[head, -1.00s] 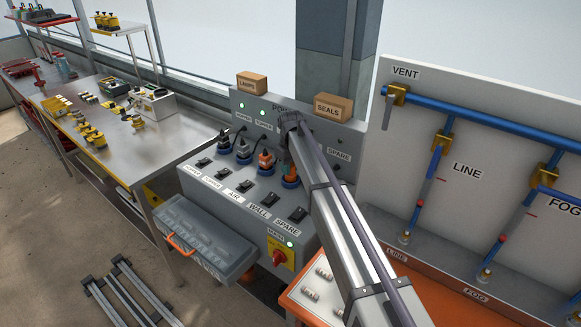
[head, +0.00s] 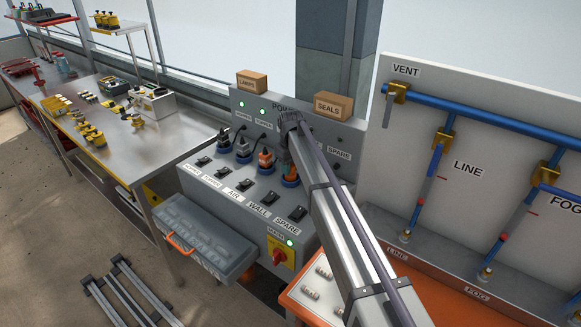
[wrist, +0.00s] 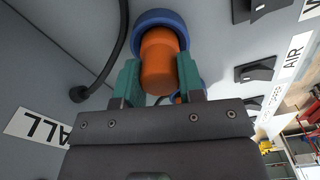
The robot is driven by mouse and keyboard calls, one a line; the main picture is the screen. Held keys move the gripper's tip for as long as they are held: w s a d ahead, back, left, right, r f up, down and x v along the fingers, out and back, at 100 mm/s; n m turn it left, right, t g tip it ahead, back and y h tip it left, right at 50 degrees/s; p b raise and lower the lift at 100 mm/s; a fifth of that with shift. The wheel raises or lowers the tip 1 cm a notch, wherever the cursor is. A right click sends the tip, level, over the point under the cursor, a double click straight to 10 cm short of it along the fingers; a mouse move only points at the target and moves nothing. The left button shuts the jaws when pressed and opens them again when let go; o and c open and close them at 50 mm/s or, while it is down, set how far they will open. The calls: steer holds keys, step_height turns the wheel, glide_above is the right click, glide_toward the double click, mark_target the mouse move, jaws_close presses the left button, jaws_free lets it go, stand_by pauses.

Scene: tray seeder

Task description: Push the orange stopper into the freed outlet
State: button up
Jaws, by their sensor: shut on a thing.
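The orange stopper (wrist: 160,62) is a plain cylinder between the teal fingers of my gripper (wrist: 160,82) in the wrist view. My gripper is shut on it. The stopper's far end meets a blue-ringed outlet (wrist: 160,18); how deep it sits cannot be told. In the head view my arm hides most of this, but a bit of the stopper (head: 292,170) shows above the blue outlet (head: 290,182), in the socket row above the WALL and SPARE switches.
Rocker switches (head: 271,205) line the sloped panel in front. A cable (wrist: 112,60) runs close beside my gripper. Boxes labelled LAMPS (head: 251,82) and SEALS (head: 333,106) stand on top.

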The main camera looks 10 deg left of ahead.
steer(key=shift+f+b, duration=0.4)
steer(key=o, duration=1)
steer(key=shift+r, duration=0.1)
step_height(320, 180, up, 11)
steer(key=p, duration=1.1)
steer(key=shift+s+d+f+m, duration=0.1)
steer(key=shift+s+d+m, duration=1.6)
steer(key=shift+s+d, duration=4.3)
steer(key=shift+s+d+f+m, duration=0.15)
steer(key=shift+s+d+m, duration=1.55)
steer(key=shift+s+d, duration=4.25)
steer(key=shift+s+d+f+m, duration=0.1)
steer(key=shift+s+d+m, duration=1.6)
steer(key=shift+s+d, duration=4.3)
